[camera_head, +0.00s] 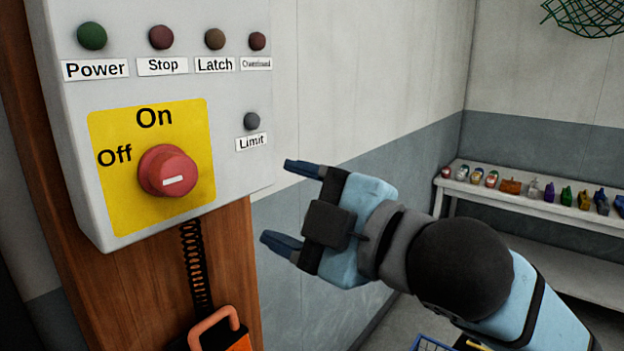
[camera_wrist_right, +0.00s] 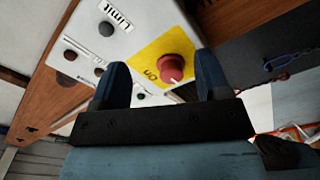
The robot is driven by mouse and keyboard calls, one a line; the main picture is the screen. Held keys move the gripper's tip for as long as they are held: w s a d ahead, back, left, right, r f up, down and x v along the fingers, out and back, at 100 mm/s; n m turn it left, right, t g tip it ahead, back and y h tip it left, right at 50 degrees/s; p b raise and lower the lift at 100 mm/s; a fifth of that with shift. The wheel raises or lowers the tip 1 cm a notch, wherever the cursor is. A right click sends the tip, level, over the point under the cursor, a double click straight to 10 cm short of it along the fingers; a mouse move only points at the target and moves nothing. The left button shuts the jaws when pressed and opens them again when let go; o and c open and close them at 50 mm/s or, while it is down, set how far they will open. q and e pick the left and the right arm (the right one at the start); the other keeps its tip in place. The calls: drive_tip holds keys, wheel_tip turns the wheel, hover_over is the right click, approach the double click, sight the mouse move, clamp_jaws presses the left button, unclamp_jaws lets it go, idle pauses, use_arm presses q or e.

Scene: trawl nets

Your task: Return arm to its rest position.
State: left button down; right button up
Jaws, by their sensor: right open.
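My right gripper (camera_head: 284,204) is open and empty, its two dark blue fingers apart and pointing left, in front of the control panel's right edge. The right wrist view also shows its fingers (camera_wrist_right: 166,84) apart with nothing between them. The grey control panel (camera_head: 262,175) carries a red knob (camera_head: 168,171) on a yellow plate, with "On" above and "Off" to the left. The knob also shows in the right wrist view (camera_wrist_right: 174,69), beyond the fingers. The gripper appears clear of the knob. My left gripper is not in view.
The panel is on a wooden post (camera_head: 100,285). A white shelf (camera_head: 470,195) with several small coloured items stands at the back right. A green net (camera_head: 588,18) hangs top right.

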drive_tip(key=w+d+f+m+t+h+p, duration=0.1)
drive_tip(key=w+d+f+m+h, duration=0.15)
drive_tip(key=f+m, duration=0.45)
drive_tip(key=w+d+f+m+t+h+p, duration=0.1)
drive_tip(key=w+d+f+m, duration=0.2)
drive_tip(key=f, duration=0.8)
drive_tip(key=w+d+f+m+t+h+p, duration=0.15)
drive_tip(key=d+f+m, duration=0.25)
drive_tip(key=f, duration=0.5)
drive_tip(key=s+d+f+m+g+h, duration=0.1)
drive_tip(key=s+d+f, duration=0.3)
drive_tip(key=f, duration=0.5)
drive_tip(key=s+d+f+m+g+h+p, duration=0.1)
drive_tip(key=s+d+f+m+h, duration=0.2)
drive_tip(key=s+f, duration=0.5)
drive_tip(key=s+d+f+m+g+h, duration=0.1)
drive_tip(key=s+d+f, duration=0.4)
drive_tip(key=f, duration=0.5)
drive_tip(key=shift+s+f+m+h+p, duration=0.35)
drive_tip(key=shift+s+m+h, duration=0.15)
drive_tip(key=shift+s+h, duration=0.3)
drive_tip(key=shift+s+g, duration=0.1)
drive_tip(key=shift+g, duration=0.15)
